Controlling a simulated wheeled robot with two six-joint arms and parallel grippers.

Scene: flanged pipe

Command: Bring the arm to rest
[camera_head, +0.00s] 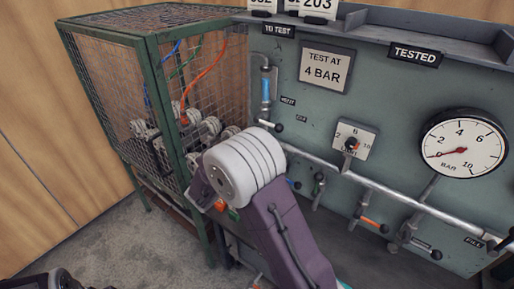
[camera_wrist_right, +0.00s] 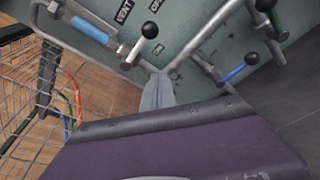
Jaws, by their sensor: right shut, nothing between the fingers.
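My right arm rises from the bottom of the head view, its purple link and pale ribbed joint standing in front of the test bench. Its fingers cannot be made out there. In the right wrist view my right gripper (camera_wrist_right: 158,92) shows as two grey fingers pressed together, empty. They point toward the bench panel, near a pipe and a black-knobbed lever (camera_wrist_right: 149,31); whether they touch anything cannot be told. My left gripper is not seen; only a dark piece, perhaps of my left arm, shows at the bottom left corner of the head view.
A green-framed mesh cage (camera_head: 110,95) with hoses and metal fittings stands left of the arm. The bench panel (camera_head: 300,115) carries a pressure gauge (camera_head: 464,143), a selector dial (camera_head: 352,143), pipes and several levers. Bare floor (camera_head: 80,245) lies at lower left.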

